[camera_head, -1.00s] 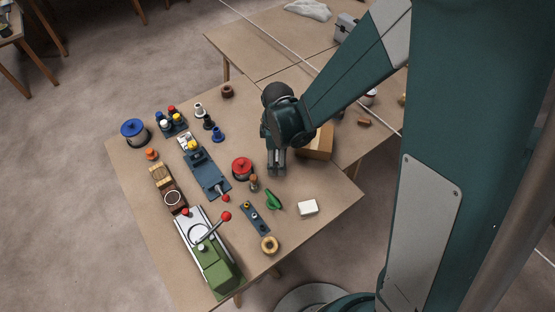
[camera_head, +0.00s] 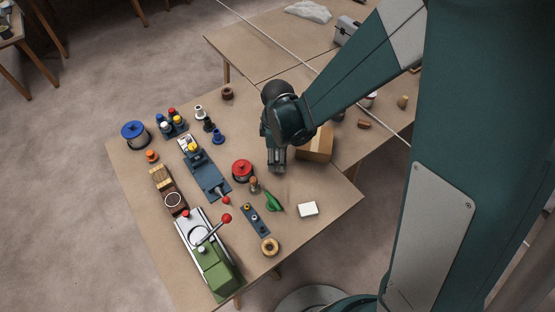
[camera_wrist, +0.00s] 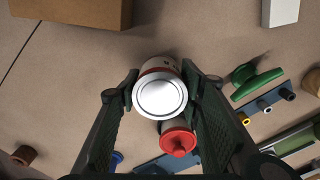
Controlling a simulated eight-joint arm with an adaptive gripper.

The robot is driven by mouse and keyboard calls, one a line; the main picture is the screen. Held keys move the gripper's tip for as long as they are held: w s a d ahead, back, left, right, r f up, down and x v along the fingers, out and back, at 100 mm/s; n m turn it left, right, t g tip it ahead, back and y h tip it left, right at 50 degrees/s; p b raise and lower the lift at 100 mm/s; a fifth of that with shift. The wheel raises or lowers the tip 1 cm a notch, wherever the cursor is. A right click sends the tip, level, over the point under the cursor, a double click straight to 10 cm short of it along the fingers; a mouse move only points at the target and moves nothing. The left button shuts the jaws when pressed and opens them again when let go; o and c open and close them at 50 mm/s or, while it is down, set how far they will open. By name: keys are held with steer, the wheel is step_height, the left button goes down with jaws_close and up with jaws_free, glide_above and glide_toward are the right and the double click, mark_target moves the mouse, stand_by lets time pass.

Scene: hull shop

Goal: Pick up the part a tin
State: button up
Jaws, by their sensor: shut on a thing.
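The tin (camera_wrist: 162,92) has a round silver end and a white and red label. It sits between the two fingers of my gripper (camera_wrist: 163,97) in the wrist view, with a finger pad against each side. My gripper is shut on it. In the head view my gripper (camera_head: 277,168) points down over the right part of the near table, and the tin is hidden there by the fingers. I cannot tell whether the tin is clear of the tabletop.
A red-lidded pot (camera_head: 242,169) stands close to the left of my gripper, and a cardboard box (camera_head: 317,147) close to its right. A green-handled thing (camera_head: 273,201) and a white block (camera_head: 308,209) lie nearer the front. Bare table lies around the block.

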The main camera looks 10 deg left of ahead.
steer(key=shift+r+p, duration=0.7)
steer(key=shift+r, duration=3.4)
